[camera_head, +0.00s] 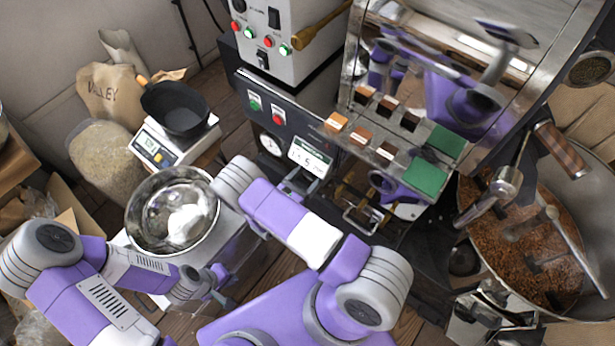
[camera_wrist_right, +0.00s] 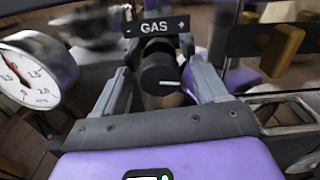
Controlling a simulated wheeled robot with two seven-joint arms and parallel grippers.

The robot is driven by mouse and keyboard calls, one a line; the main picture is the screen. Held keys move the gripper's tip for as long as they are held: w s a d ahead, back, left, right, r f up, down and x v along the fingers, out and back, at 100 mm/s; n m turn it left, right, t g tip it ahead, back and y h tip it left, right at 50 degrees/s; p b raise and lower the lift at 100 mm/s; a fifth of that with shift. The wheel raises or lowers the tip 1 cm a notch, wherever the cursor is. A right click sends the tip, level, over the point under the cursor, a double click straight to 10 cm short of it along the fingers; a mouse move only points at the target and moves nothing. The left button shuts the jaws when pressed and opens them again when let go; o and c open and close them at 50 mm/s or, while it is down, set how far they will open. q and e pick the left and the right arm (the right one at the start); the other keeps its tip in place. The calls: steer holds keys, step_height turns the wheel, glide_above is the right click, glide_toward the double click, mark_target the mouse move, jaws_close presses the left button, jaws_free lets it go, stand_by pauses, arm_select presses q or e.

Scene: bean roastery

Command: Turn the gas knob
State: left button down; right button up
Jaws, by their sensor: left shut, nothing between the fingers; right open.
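The gas knob (camera_wrist_right: 158,72) is a dark round knob with a white pointer mark toward its right side, under a black GAS label (camera_wrist_right: 157,27) in the right wrist view. My right gripper (camera_wrist_right: 159,50) is open, with one grey finger on each side of the knob. A gap shows between the knob and the fingers; I cannot tell whether the tips touch the panel. In the head view I cannot make out the knob. My left gripper (camera_head: 222,287) is shut and empty, low beside the small table with the steel bowl (camera_head: 143,228).
A pressure gauge (camera_wrist_right: 27,72) is left of the knob; a brass-coloured part (camera_wrist_right: 283,50) is at the right. The roaster panel also has green and red buttons (camera_head: 277,117) and a display (camera_head: 310,157). A scale (camera_head: 165,148) and the cooling tray of beans (camera_head: 520,250) stand either side.

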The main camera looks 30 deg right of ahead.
steer(key=c, duration=1.1)
steer(key=shift+o, duration=0.2)
steer(key=shift+n, duration=0.3)
steer(key=n, duration=0.4)
steer(key=shift+s, duration=0.1)
steer(key=n, duration=0.5)
steer(key=shift+n+p, duration=0.3)
steer(key=n, duration=0.9)
steer(key=shift+n, duration=0.3)
